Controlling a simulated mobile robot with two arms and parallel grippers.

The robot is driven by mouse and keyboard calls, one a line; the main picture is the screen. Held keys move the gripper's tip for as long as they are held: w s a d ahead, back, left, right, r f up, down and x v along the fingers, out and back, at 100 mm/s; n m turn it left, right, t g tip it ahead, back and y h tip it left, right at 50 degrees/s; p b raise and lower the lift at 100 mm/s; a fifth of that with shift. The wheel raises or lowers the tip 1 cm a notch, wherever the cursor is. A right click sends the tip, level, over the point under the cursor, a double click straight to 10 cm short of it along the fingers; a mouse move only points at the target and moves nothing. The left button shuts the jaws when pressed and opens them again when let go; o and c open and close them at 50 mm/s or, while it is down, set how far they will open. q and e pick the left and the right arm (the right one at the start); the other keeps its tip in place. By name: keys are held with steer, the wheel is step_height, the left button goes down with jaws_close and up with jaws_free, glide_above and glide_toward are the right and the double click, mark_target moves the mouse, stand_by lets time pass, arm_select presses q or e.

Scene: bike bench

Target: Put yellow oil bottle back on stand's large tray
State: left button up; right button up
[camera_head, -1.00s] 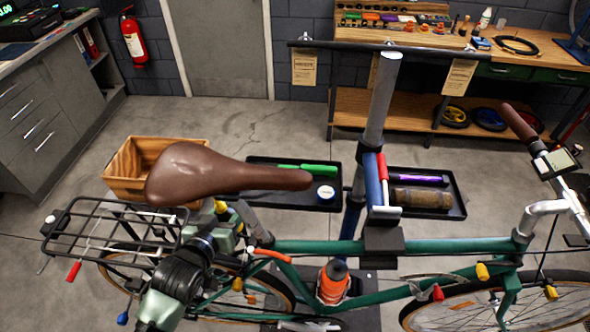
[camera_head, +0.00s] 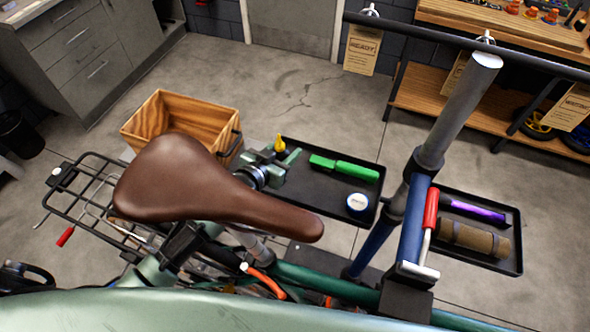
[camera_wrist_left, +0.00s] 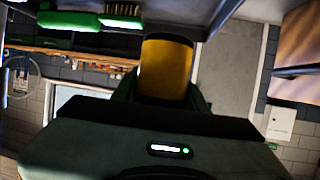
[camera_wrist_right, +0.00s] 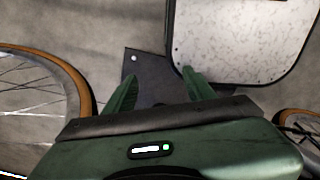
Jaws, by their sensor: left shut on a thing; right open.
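The yellow oil bottle (camera_head: 280,147) is in my left gripper (camera_head: 279,158), beyond the brown saddle, at the far left corner of the large tray (camera_head: 312,192). The left wrist view shows the yellow bottle body (camera_wrist_left: 165,70) between the fingers. Whether the bottle touches the tray I cannot tell. The large tray holds a green brush (camera_head: 343,167) and a round white-and-blue tin (camera_head: 357,203). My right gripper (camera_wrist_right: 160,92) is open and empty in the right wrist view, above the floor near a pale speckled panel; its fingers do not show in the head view.
The brown saddle (camera_head: 190,185) and the green bike frame (camera_head: 320,282) stand in front of the tray. A wooden crate (camera_head: 180,124) is left of it. The stand's post (camera_head: 455,115) and a smaller tray (camera_head: 480,256) with a purple item and brown roll are right.

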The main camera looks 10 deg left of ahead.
arm_select(q)
steer(key=f+b, duration=0.2)
steer(key=f, duration=0.1)
steer(key=shift+w+d+f, duration=0.15)
steer(key=shift+w+f, duration=0.05)
step_height(320, 180, down, 4)
steer(key=b, duration=0.3)
steer(key=shift+r+b, duration=0.25)
steer(key=shift+b, duration=0.05)
steer(key=shift+f, duration=0.1)
steer(key=shift+w, duration=0.1)
steer(key=o, duration=1.4)
arm_select(e)
step_height(320, 180, down, 7)
steer(key=w, duration=0.1)
steer(key=shift+w, duration=0.1)
